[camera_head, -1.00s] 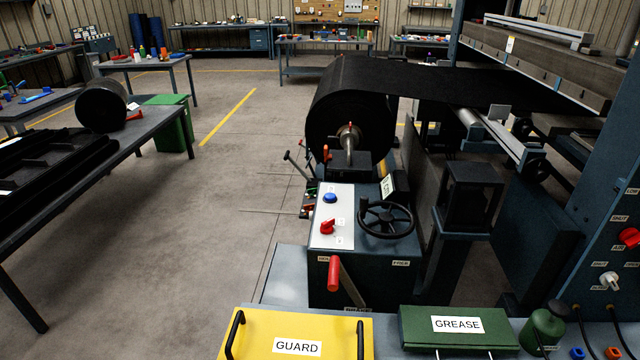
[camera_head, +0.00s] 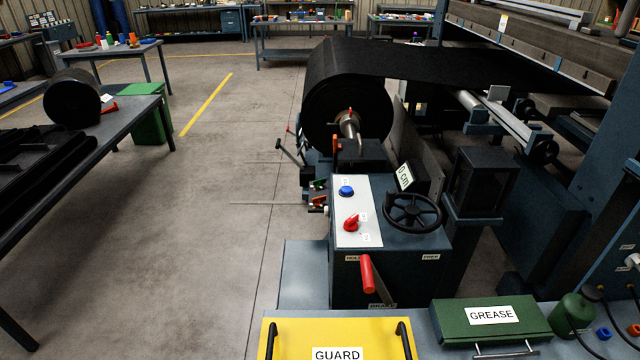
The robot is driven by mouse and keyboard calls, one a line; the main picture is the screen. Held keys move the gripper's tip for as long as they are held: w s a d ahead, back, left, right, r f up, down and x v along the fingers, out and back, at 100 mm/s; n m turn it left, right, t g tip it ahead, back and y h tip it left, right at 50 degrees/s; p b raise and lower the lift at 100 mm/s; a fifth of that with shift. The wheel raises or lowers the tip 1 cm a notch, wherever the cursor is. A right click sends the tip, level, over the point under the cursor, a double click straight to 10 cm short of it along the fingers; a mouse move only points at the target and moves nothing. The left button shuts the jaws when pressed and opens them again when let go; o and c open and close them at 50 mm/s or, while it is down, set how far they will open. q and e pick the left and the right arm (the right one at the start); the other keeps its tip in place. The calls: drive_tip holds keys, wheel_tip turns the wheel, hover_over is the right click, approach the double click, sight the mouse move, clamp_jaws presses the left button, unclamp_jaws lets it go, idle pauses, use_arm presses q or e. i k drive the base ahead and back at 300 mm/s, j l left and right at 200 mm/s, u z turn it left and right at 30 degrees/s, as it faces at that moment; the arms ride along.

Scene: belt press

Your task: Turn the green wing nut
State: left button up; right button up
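A small green piece (camera_head: 319,184), which looks like the green wing nut, sits on the left side of the dark control stand (camera_head: 390,270), beside the big black roll (camera_head: 338,95). A red piece (camera_head: 318,201) is just below it. Both are too small to make out their exact shape or angle. Neither of my grippers is in view, so nothing of mine shows near the green piece.
The stand carries a blue button (camera_head: 346,191), red knob (camera_head: 351,223), black handwheel (camera_head: 413,211) and red-handled lever (camera_head: 367,273). A yellow guard (camera_head: 290,335) and green grease box (camera_head: 450,315) lie in front. Open floor (camera_head: 200,220) separates the stand from the left table (camera_head: 130,125).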

sight(318, 183)
drive_tip(key=j+u, duration=0.15)
drive_tip(key=u, duration=0.25)
drive_tip(key=j+u, duration=0.15)
drive_tip(key=u, duration=0.3)
drive_tip(key=j+u, duration=0.15)
drive_tip(key=u, duration=0.25)
drive_tip(key=j+u, duration=0.15)
drive_tip(key=u, duration=0.3)
drive_tip(key=i+j+z, duration=0.2)
drive_tip(key=i+j, duration=0.2)
drive_tip(key=i+j+z, duration=0.15)
drive_tip(key=i+j, duration=0.3)
drive_tip(key=i+j+z, duration=0.2)
drive_tip(key=i+j, duration=0.15)
drive_tip(key=j, duration=0.2)
drive_tip(key=i+l+z, duration=0.2)
drive_tip(key=i+z, duration=0.2)
drive_tip(key=i, duration=0.15)
drive_tip(key=i+z, duration=0.4)
drive_tip(key=i, duration=0.15)
drive_tip(key=i+j+z, duration=0.2)
drive_tip(key=i+z, duration=0.2)
drive_tip(key=i, duration=0.15)
